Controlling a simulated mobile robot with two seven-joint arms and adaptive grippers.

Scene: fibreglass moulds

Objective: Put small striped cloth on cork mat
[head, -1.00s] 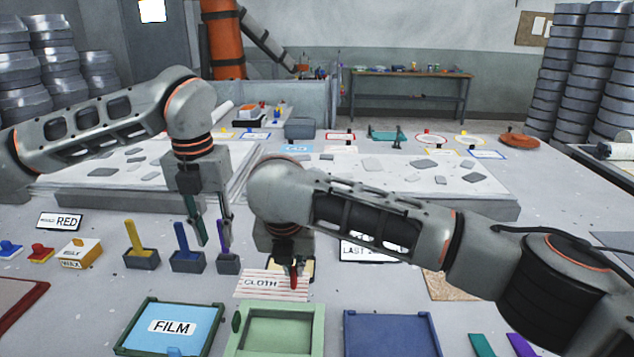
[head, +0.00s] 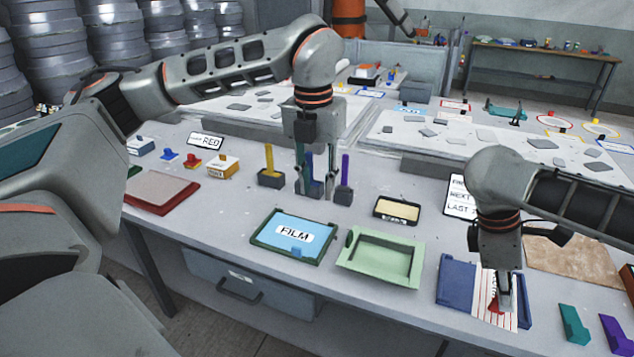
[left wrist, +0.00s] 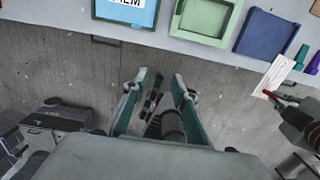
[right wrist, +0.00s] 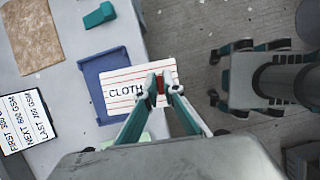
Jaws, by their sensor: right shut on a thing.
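The small striped cloth (head: 485,292) is white with red stripes and a red tab. In the right wrist view it shows the word CLOTH (right wrist: 115,98). My right gripper (head: 501,306) is shut on the cloth by its red tab, over the blue tray. The right wrist view shows its fingertips (right wrist: 164,84) closed around the tab. The cork mat (head: 575,262) is a flat tan sheet to the right, bare where it shows; it is also at upper left in the right wrist view (right wrist: 32,38). My left gripper (left wrist: 157,78) is open and empty.
The blue tray (head: 455,283) lies partly under the cloth. A green tray (head: 385,250) and a FILM tray (head: 268,228) are further left. Teal (head: 573,325) and purple (head: 616,335) pieces stand near the front edge. Coloured tool holders (head: 270,178) are near my left gripper.

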